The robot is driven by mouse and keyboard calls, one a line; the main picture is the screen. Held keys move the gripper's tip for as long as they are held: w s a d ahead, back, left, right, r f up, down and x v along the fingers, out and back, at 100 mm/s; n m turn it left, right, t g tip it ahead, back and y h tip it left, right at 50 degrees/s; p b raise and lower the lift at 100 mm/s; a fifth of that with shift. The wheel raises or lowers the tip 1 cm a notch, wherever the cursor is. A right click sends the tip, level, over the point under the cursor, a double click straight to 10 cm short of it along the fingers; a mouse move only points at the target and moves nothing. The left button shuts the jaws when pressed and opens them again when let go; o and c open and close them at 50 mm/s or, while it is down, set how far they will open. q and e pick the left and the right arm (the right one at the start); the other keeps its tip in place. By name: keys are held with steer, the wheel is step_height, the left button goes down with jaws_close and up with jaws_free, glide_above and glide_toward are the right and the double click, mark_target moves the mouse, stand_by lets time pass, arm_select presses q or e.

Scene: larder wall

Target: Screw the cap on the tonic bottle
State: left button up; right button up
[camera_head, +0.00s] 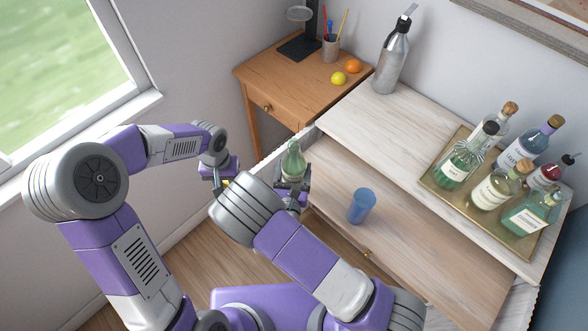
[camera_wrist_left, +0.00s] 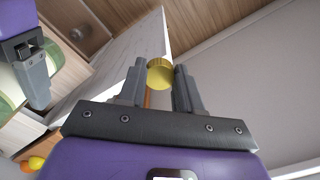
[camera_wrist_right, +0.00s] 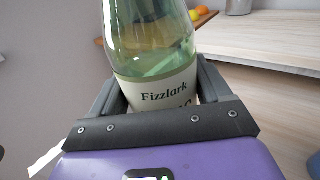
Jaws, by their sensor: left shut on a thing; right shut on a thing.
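The tonic bottle is green glass with a cream label reading "Fizzlark" (camera_wrist_right: 150,45). My right gripper (camera_wrist_right: 165,95) is shut around its label, and the bottle looks upright. In the head view the left gripper (camera_head: 222,186) is left of the bottle, and the cap is apart from the neck.
A blue cup (camera_head: 361,206) stands on the lower shelf (camera_head: 420,235). A brass tray (camera_head: 440,190) with several bottles and a steel siphon bottle (camera_head: 391,62) stand on the upper top. A wooden side table (camera_head: 290,70) holds a lemon and an orange.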

arm_select(q)
steer(key=w+d+r+m, duration=0.2)
steer(key=w+d+r, duration=0.3)
steer(key=d+r, duration=0.45)
arm_select(e)
steer(key=shift+r, duration=0.1)
arm_select(q)
step_height(320, 180, up, 11)
steer(key=m, duration=0.3)
glide_above(293, 143)
steer(key=shift+w+a+r, duration=0.2)
steer(key=shift+w, duration=0.1)
steer(key=shift+s+d+r, duration=0.2)
steer(key=shift+d+r, duration=0.1)
steer(key=shift+r, duration=0.15)
steer(key=shift+f, duration=0.1)
steer(key=shift+f, duration=1.95)
steer(key=shift+s+a, duration=0.1)
steer(key=shift+f, duration=0.1)
